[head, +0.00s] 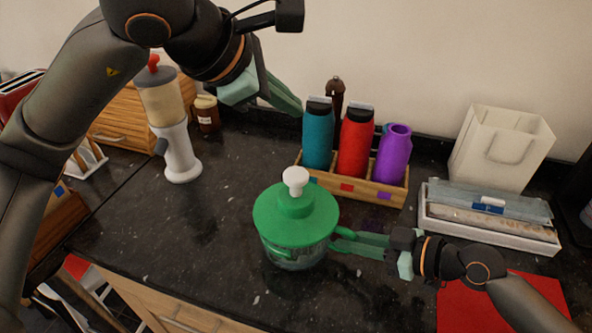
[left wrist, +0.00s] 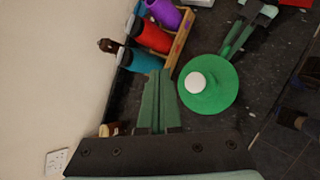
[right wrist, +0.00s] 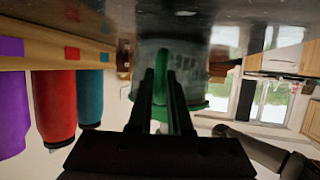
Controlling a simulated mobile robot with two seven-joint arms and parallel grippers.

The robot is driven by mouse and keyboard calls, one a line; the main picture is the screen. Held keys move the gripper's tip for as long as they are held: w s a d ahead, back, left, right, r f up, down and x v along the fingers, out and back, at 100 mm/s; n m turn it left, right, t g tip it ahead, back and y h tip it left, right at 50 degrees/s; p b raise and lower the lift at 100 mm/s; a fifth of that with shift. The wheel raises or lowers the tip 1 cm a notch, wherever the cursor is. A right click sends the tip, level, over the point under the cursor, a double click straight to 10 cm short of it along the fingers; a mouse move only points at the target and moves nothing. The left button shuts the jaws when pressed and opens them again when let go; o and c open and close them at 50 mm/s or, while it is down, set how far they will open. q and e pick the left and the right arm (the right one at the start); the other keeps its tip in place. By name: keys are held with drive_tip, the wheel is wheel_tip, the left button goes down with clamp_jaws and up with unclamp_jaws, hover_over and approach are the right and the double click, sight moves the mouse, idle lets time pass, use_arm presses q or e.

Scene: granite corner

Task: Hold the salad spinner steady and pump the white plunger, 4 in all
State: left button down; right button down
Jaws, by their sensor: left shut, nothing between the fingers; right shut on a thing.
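The salad spinner (head: 295,225) stands upright on the dark counter, with a green lid and a clear bowl. Its white plunger (head: 295,180) sticks up from the lid's centre; it also shows in the left wrist view (left wrist: 196,83). My right gripper (head: 345,240) is shut on the green handle (right wrist: 163,62) at the spinner's right side. My left gripper (head: 290,103) is shut and empty, above and behind the spinner, apart from the plunger. In the left wrist view its closed fingers (left wrist: 160,80) lie beside the lid. The bowl's contents are unclear.
A wooden rack (head: 350,184) behind the spinner holds teal, red and purple bottles. A white dispenser (head: 175,135) stands at the left. A white tray (head: 485,235) and a white bag (head: 500,147) are at the right. The counter left of the spinner is clear.

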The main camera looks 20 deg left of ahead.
sight(291, 175)
use_arm(q)
drive_tip(key=shift+f, duration=4.45)
drive_tip(key=shift+f, duration=0.1)
drive_tip(key=shift+f, duration=0.3)
drive_tip(key=shift+f, duration=1.65)
drive_tip(key=shift+r, duration=2.05)
drive_tip(key=shift+r, duration=0.1)
